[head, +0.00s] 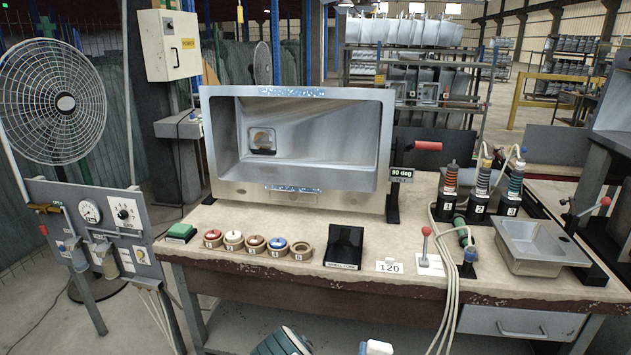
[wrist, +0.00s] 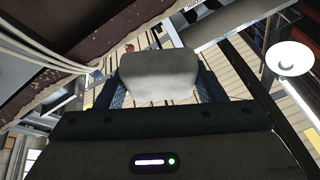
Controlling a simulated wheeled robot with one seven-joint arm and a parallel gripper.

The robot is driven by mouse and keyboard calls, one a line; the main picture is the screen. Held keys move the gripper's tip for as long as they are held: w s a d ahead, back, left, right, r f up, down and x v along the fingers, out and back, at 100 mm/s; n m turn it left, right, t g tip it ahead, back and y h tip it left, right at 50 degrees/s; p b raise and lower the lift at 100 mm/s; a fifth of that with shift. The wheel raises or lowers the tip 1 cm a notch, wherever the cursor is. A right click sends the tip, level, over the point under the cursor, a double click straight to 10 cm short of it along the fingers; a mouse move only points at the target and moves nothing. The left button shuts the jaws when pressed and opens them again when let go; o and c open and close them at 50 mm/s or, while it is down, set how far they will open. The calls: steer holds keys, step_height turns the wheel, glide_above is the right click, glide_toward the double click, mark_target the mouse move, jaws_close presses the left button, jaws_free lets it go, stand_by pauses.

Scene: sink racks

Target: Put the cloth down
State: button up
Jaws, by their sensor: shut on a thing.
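The cloth (wrist: 158,75) looks like a pale grey-white, rounded pad in the wrist view. My gripper (wrist: 158,84) is shut on it, with one dark blue finger at each side. The pad hides the fingertips' inner faces. In the head view, a small white piece (head: 376,348) shows at the bottom edge, in front of the workbench; I cannot tell if it is the cloth. The workbench top (head: 340,257) is above and behind this piece in the picture.
A steel sink (head: 296,145) stands tilted up on the bench. Several numbered pots (head: 255,243), a black holder (head: 344,246), a "120" card (head: 389,267) and a small lever (head: 426,246) line the front. Hoses (head: 458,300) hang over the edge. A small steel basin (head: 539,246) sits right.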

steer(key=s+a+r+n+y+p, duration=0.1)
steer(key=s+r+n+y+p, duration=0.1)
steer(key=r, duration=0.9)
steer(key=s+y+p, duration=0.1)
steer(key=s+p, duration=0.1)
steer(key=shift+y+p, duration=0.3)
steer(key=shift+p, duration=0.05)
steer(key=shift+s, duration=0.1)
